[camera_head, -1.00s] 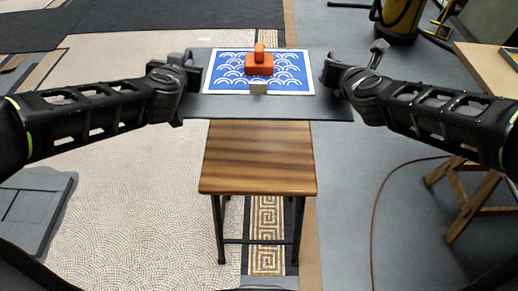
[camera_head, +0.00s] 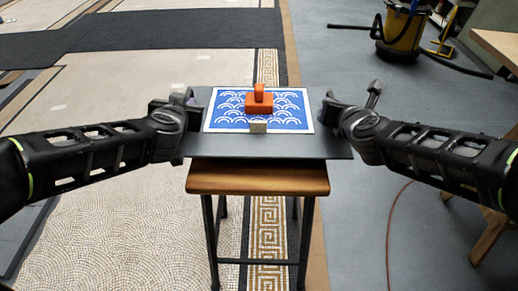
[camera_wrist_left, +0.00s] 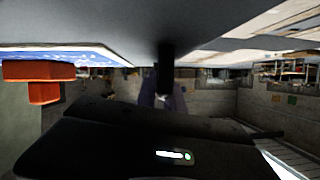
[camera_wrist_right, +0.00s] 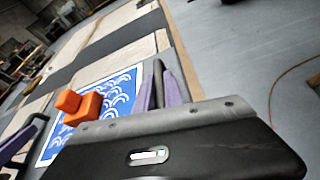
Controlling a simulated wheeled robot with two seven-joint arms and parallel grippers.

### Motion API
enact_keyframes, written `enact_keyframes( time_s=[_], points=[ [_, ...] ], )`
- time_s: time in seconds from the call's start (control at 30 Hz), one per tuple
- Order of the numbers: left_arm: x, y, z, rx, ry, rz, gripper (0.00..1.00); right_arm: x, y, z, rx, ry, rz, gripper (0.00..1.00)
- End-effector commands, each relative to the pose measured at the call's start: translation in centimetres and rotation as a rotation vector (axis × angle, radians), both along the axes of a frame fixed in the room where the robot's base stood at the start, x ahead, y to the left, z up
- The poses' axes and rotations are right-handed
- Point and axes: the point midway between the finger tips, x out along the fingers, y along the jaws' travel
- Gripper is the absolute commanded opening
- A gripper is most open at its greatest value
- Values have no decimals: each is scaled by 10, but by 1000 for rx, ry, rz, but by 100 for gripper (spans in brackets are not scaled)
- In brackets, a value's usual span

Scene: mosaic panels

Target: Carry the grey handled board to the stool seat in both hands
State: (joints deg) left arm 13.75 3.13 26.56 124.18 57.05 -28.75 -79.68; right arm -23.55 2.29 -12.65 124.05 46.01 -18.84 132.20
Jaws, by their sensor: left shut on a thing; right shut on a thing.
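The grey board (camera_head: 195,146) is level between my two grippers, with a blue-and-white patterned panel (camera_head: 222,108) on it. The orange block also shows in the right wrist view (camera_wrist_right: 82,106).
The stool's dark legs (camera_head: 210,240) stand on a patterned floor strip. A yellow machine (camera_head: 400,30) with a black hose is at the back right. A wooden table (camera_head: 497,45) is at the right edge. The floor around the stool looks clear.

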Motion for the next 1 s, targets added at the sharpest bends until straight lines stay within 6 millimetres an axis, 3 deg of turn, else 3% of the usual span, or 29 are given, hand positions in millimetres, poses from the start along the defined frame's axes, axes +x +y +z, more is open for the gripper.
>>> enact_keyframes(
  time_s=[0.67, 1.0],
  points=[
    [1, 1, -5, 1, -5, 2, 0, 1, 0, -5, 0, -6, -1, 0],
    [1, 1, -20, 1, -5, 2, 0, 1, 0, -21, 0, -6, -1, 0]
  ],
)
